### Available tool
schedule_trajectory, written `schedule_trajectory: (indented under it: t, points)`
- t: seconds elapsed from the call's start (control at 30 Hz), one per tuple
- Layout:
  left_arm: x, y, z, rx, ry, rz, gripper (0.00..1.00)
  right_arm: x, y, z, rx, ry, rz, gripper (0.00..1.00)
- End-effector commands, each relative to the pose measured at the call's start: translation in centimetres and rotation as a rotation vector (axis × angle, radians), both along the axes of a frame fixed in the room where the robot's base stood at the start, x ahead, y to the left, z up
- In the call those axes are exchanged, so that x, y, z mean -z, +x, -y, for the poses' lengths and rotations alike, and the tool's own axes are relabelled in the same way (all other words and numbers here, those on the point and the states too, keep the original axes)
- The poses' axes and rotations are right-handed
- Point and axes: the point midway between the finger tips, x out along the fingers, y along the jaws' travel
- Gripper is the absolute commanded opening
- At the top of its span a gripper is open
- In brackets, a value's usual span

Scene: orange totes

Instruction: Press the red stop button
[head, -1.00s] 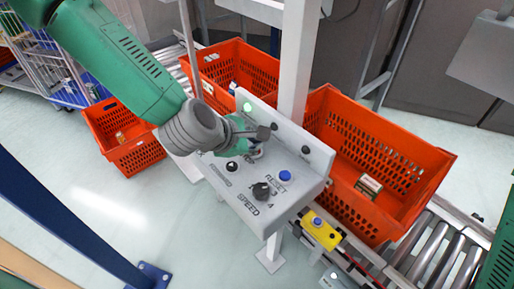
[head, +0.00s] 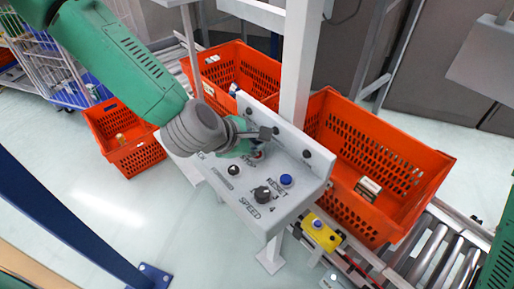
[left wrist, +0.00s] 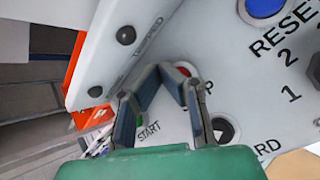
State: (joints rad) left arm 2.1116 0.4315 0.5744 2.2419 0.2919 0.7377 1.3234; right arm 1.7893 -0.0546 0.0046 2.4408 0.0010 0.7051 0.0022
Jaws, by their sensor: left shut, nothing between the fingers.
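The red stop button (head: 258,155) is on the grey control panel (head: 222,184), partly hidden by my left gripper. In the left wrist view a bit of the red button (left wrist: 184,71) shows right at the fingertips, with part of its label beside it. My left gripper (head: 264,136) is shut and empty, reaching over the panel from the left. In the left wrist view its fingertips (left wrist: 172,70) come together at the button. I cannot tell whether they touch it. My right gripper is not in view.
The panel also carries a blue RESET button (head: 286,180), a black SPEED knob (head: 262,194) and another dark knob (head: 233,170). A raised back plate (head: 290,138) and a white post (head: 296,70) stand behind. Orange totes (head: 400,150) flank the panel on a roller conveyor (head: 430,255).

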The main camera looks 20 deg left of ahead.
Motion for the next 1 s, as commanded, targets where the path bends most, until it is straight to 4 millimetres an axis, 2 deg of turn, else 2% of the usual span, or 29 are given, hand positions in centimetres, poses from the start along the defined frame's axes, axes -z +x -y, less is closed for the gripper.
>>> schedule_trajectory:
  t: [0.43,0.9,1.0]
  points:
    - [-0.6,0.0,0.1,0.0,0.0,0.0,0.0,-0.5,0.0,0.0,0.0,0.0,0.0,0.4]
    - [-5.1,0.0,0.1,0.0,-0.001,0.0,0.0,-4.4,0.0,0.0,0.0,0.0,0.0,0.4]
    - [-5.4,0.0,0.1,0.0,0.0,0.0,0.0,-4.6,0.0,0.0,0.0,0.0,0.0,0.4]
